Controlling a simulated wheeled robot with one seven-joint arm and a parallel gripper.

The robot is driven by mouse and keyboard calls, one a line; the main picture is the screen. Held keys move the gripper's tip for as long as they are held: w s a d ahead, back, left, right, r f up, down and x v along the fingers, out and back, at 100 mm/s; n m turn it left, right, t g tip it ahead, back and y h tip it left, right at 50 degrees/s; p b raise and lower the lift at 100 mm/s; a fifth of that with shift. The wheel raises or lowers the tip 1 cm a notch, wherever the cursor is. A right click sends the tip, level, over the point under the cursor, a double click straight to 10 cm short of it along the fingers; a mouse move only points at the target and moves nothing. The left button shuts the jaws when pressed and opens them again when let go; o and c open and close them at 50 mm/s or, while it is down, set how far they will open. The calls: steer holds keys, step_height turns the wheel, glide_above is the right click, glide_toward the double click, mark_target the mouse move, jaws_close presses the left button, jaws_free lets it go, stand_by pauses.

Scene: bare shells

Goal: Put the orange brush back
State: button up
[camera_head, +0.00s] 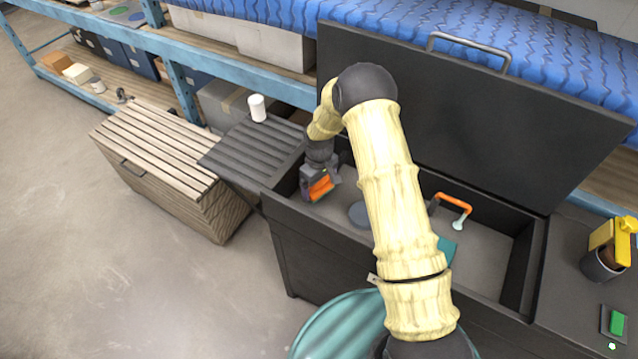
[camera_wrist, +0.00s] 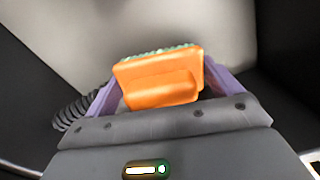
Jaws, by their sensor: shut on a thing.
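The orange brush (camera_head: 321,188) is in my gripper (camera_head: 316,180), at the left end of the open black chest (camera_head: 322,224). In the wrist view the orange brush (camera_wrist: 160,82) sits between the two purple fingers, its orange back and raised grip facing the camera. A thin strip of greenish bristles shows along its far edge. My gripper is shut on it. Whether the brush touches the chest floor I cannot tell.
Inside the chest lie a grey-blue disc (camera_head: 361,214), an orange-handled tool (camera_head: 454,202) and a teal piece (camera_head: 446,250), partly behind my arm. The raised lid (camera_head: 480,110) stands behind. A slatted side shelf (camera_head: 250,155) holds a white cup (camera_head: 257,107). Right, a dark pot (camera_head: 602,267) stands on a ledge.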

steer(key=shift+f, duration=0.3)
steer(key=o, duration=0.8)
steer(key=shift+o, duration=0.2)
steer(key=shift+r+p, duration=0.7)
steer(key=shift+r, duration=0.85)
steer(key=shift+r+p, duration=2.1)
steer(key=shift+r, duration=1.4)
